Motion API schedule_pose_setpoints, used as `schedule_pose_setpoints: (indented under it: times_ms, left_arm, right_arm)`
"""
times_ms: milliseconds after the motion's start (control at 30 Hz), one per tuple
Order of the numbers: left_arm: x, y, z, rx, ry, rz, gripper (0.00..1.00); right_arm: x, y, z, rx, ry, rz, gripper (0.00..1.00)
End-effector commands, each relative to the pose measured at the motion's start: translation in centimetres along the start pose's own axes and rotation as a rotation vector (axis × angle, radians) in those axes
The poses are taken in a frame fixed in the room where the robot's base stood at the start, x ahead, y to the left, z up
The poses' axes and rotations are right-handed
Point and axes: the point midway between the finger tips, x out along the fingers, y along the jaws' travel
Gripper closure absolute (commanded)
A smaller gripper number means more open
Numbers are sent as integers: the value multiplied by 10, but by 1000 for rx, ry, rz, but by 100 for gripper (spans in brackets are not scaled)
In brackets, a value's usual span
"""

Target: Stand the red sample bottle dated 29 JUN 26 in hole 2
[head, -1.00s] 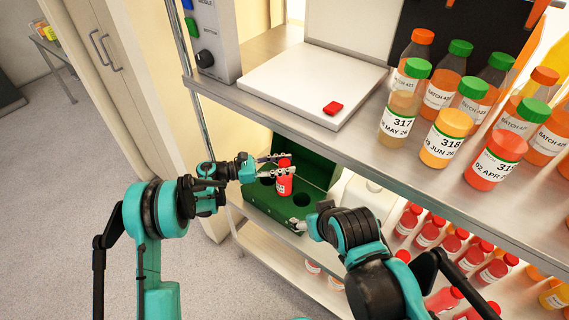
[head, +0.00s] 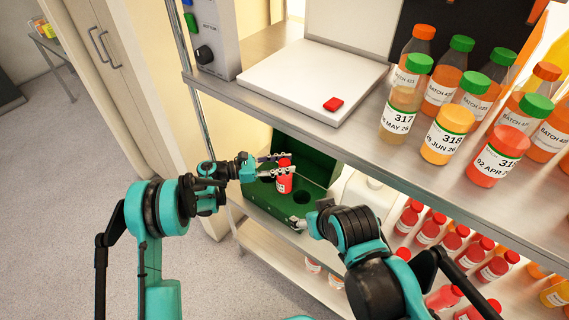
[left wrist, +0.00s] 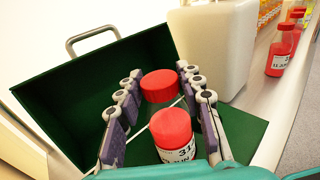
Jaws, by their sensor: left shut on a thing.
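A red bottle (head: 284,184) with a white label is upright at my left gripper (head: 283,163), over the green case (head: 268,212). The left gripper (left wrist: 160,76) is shut on a red bottle. In the left wrist view, one red cap (left wrist: 160,80) lies between the fingertips. A second red-capped bottle (left wrist: 172,128) shows nearer the palm; its label reads partly "3" and seems to read "JUN", the rest hidden. I cannot match these two to the head view. An empty hole (head: 302,197) shows right of the bottle. My right gripper (head: 318,212) is by the case's front corner, its jaws unclear.
A white jug (head: 362,192) stands right of the case, with several red bottles (head: 430,232) beyond. The upper shelf (head: 345,140) overhangs, bearing a white plate (head: 305,82), a red button (head: 333,104) and large juice bottles (head: 448,135). The case lid (left wrist: 85,92) stands open.

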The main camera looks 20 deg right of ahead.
Motion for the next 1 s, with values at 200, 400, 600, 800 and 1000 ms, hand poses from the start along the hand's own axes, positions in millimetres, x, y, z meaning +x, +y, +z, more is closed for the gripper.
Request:
schedule_pose_setpoints:
  times_ms: [200, 400, 600, 800, 1000]
  left_arm:
    - [0, 0, -4, 0, -1, 0, 100]
    - [0, 0, -8, 0, -1, 0, 100]
    - [1, 0, -13, 0, -1, 0, 100]
    - [1, 0, -17, 0, -1, 0, 100]
    - [1, 0, -22, 0, -1, 0, 100]
  right_arm:
    - [0, 0, 0, 0, 0, 0, 31]
    - [0, 0, 0, 0, 0, 0, 31]
    - [0, 0, 0, 0, 0, 0, 31]
    - [0, 0, 0, 0, 0, 0, 31]
    - [0, 0, 0, 0, 0, 0, 31]
